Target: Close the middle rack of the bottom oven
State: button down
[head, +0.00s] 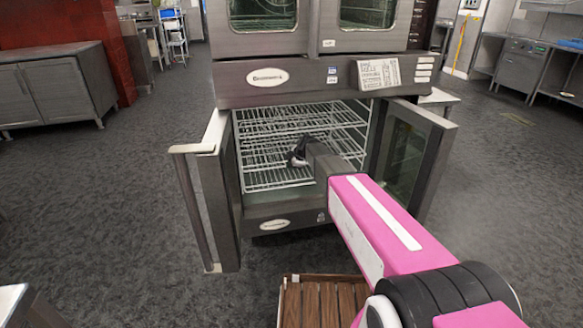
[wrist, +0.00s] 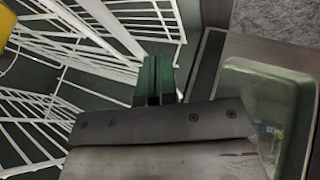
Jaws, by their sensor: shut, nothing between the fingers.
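The bottom oven (head: 262,212) stands with both doors open, the left door (head: 222,200) and the right door (head: 408,155) swung outward. White wire racks (head: 270,128) show inside it. A lower rack (head: 272,182) has its front edge near the oven's opening; I cannot tell which rack is the middle one or exactly how far it sticks out. My gripper (head: 298,155) is at the racks, with my arm covering part of them on the right. In the wrist view, the green fingertips (wrist: 158,80) are together and empty, beside white rack wires (wrist: 105,25). Contact is unclear.
The upper oven (head: 265,75) sits directly above the opening. A wooden slatted surface (head: 322,302) lies low in front. A grey cabinet (head: 60,85) stands at the left, with clear dark floor (head: 100,190) between. The right door's glass (wrist: 262,110) is close in the wrist view.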

jog(key=shift+w+a, duration=0.2)
jog(key=shift+w, duration=0.6)
jog(key=shift+w+a, duration=0.25)
jog(key=shift+w, duration=0.55)
jog(key=shift+w+a, duration=0.2)
jog(key=shift+w, duration=0.6)
jog(key=shift+r, duration=0.1)
